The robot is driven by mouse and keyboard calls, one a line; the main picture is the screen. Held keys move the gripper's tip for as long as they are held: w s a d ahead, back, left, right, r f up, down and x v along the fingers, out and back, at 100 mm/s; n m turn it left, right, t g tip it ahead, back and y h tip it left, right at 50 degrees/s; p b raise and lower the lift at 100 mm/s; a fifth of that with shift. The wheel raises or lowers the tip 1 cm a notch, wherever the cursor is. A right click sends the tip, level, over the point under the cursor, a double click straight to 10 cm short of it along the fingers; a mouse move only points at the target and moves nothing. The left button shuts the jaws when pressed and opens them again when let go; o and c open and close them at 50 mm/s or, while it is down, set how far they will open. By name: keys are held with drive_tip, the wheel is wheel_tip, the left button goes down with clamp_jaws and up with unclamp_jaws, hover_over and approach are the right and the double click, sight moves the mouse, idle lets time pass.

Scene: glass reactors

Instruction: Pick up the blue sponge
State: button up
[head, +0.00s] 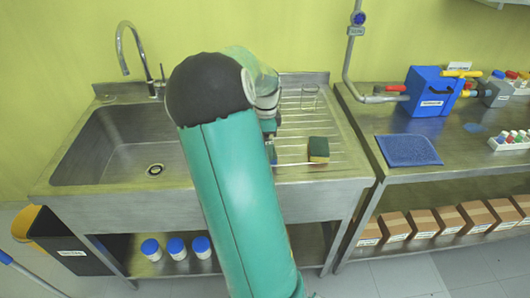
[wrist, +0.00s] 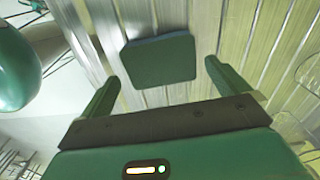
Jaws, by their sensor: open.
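A sponge with a dark green face and a blue-grey edge (wrist: 160,62) lies on the ribbed metal drainboard in the wrist view. It is ahead of my gripper (wrist: 162,72), between the lines of its two green fingers. The fingers are open and apart, with nothing held. In the head view a small blue patch (head: 272,154) shows beside my arm on the drainboard and is mostly hidden by the arm. My gripper is also largely hidden there.
A second sponge, green and yellow (head: 318,149), lies right of my arm. A clear glass (head: 310,96) stands behind it. The sink basin (head: 120,145) is at left. A blue mat (head: 408,151) and blue box (head: 433,91) are on the right bench.

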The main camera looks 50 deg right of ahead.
drive_tip(key=shift+f, duration=1.15)
drive_tip(key=c, duration=0.8)
drive_tip(key=shift+r, duration=0.1)
drive_tip(key=shift+w+r, duration=0.1)
drive_tip(key=shift+r, duration=0.4)
drive_tip(key=s+r, duration=1.1)
drive_tip(key=s, duration=0.3)
drive_tip(key=shift+a+r, duration=0.4)
drive_tip(key=shift+a, duration=0.05)
